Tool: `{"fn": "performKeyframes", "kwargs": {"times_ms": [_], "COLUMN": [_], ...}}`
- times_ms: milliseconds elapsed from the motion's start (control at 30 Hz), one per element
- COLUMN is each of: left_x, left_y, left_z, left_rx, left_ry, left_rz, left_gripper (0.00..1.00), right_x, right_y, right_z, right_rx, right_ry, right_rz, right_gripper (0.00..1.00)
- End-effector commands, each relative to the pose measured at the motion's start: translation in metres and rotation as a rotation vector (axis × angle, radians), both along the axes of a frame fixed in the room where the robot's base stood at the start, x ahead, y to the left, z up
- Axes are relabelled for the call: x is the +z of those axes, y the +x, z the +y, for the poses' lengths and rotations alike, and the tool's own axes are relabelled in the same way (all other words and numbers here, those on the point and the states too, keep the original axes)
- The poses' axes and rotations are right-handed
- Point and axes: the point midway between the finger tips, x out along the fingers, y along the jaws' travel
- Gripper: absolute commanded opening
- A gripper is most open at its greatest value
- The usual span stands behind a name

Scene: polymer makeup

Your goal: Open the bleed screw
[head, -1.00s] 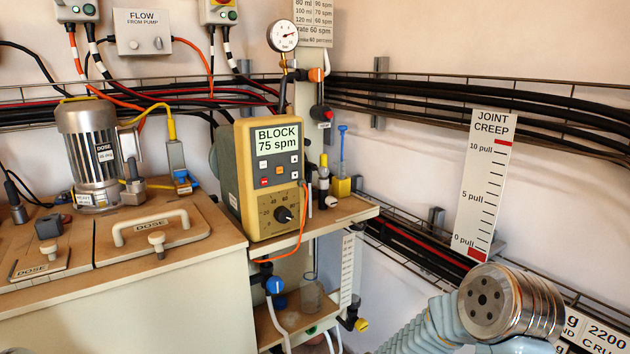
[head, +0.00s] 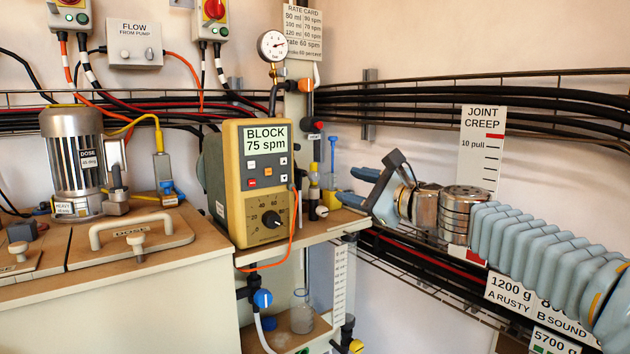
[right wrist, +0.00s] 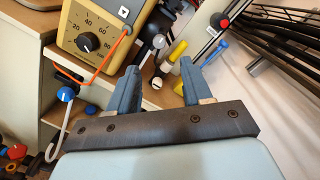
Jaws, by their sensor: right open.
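The yellow dosing pump (head: 239,185) reads "BLOCK 75 spm" and stands on a wooden bench, with its dial also in the right wrist view (right wrist: 88,42). Small fittings crowd its right side. A small round white-faced part (head: 321,211) there may be the bleed screw; I cannot tell for sure. A white-ended part (right wrist: 157,83) shows between my fingers in the right wrist view. My right gripper (head: 358,187) is open and empty, its blue fingers pointing left towards these fittings, just right of them. It also shows in the right wrist view (right wrist: 160,70). My left gripper is out of view.
A pressure gauge (head: 273,46) stands above the pump. A blue-topped syringe (head: 333,150) is close behind the fittings. An orange cable (head: 294,235) loops from the pump front. A blue valve knob (head: 263,298) and a beaker (head: 303,318) are below. Cable racks line the wall.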

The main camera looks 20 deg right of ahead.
Motion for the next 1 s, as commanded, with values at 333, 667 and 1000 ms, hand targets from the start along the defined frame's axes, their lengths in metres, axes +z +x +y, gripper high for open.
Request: {"fn": "performKeyframes", "kwargs": {"times_ms": [333, 667, 1000], "left_x": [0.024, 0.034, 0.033], "left_y": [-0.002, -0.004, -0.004], "left_z": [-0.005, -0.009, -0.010], "left_rx": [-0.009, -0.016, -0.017], "left_ry": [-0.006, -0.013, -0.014], "left_rz": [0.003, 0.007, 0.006], "left_gripper": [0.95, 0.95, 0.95], "right_x": [0.002, 0.000, -0.001], "right_y": [0.073, 0.107, 0.108], "right_z": [0.034, 0.049, 0.050], "right_rx": [0.001, -0.001, -0.002], "right_ry": [-0.001, -0.003, -0.004], "right_rz": [0.003, 0.002, 0.002], "right_gripper": [0.49, 0.49, 0.40]}}
